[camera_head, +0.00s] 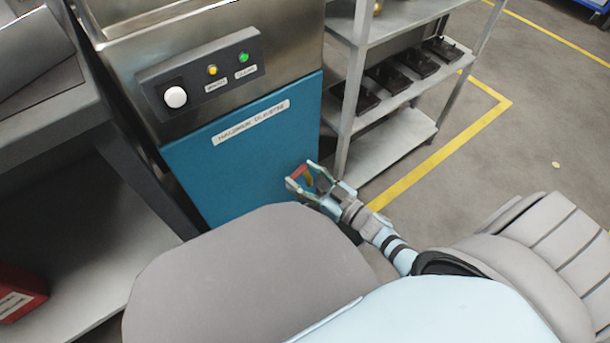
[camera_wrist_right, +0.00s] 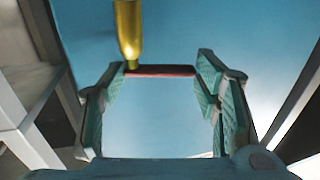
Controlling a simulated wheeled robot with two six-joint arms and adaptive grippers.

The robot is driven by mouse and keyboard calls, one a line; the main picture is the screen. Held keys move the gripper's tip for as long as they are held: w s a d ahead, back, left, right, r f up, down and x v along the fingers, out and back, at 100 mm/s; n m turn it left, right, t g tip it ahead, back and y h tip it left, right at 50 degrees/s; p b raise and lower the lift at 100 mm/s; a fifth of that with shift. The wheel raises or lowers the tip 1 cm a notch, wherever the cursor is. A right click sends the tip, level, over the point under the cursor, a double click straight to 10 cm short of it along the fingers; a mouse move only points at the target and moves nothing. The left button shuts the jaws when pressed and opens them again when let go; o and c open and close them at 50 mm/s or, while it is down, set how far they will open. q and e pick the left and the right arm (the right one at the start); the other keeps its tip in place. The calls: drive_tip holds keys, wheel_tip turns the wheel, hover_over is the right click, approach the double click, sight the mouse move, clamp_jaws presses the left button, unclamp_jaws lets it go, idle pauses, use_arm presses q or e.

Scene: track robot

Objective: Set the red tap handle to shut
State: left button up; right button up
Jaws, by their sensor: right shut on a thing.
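The red tap handle (camera_head: 300,171) is at the lower right of the blue cabinet front in the head view. In the right wrist view the handle (camera_wrist_right: 160,71) is a thin red bar lying across from one finger to the other, beside a brass pipe (camera_wrist_right: 128,32). My right gripper (camera_head: 302,174) is shut on the handle, its fingers at the bar's two ends; it also shows in the right wrist view (camera_wrist_right: 160,75). My left gripper is not in view.
The blue cabinet front (camera_head: 225,175) has a control panel (camera_head: 205,75) above it. A metal shelf rack (camera_head: 392,150) with black trays stands close to the right. A dark bench (camera_head: 50,135) with a red box (camera_head: 18,292) is at left. Open floor (camera_head: 550,120) lies right.

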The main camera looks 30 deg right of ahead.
drive_tip(key=shift+w+a+r+m+t+h, duration=0.1)
drive_tip(key=shift+a+m+t+h, duration=0.05)
drive_tip(key=shift+m+h, duration=0.25)
drive_tip(key=shift+a+r+m+t+h, duration=0.15)
drive_tip(key=shift+m+h, duration=0.15)
drive_tip(key=shift+h, duration=0.2)
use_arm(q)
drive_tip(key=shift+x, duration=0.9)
use_arm(e)
drive_tip(key=shift+w+f+m+h, duration=0.2)
drive_tip(key=shift+m+h, duration=0.5)
drive_tip(key=shift+h, duration=0.5)
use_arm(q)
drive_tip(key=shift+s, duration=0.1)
use_arm(e)
drive_tip(key=o, duration=1.1)
drive_tip(key=shift+o, duration=0.2)
drive_tip(key=s+d, duration=0.1)
drive_tip(key=s, duration=1.1)
drive_tip(key=shift+d, duration=0.25)
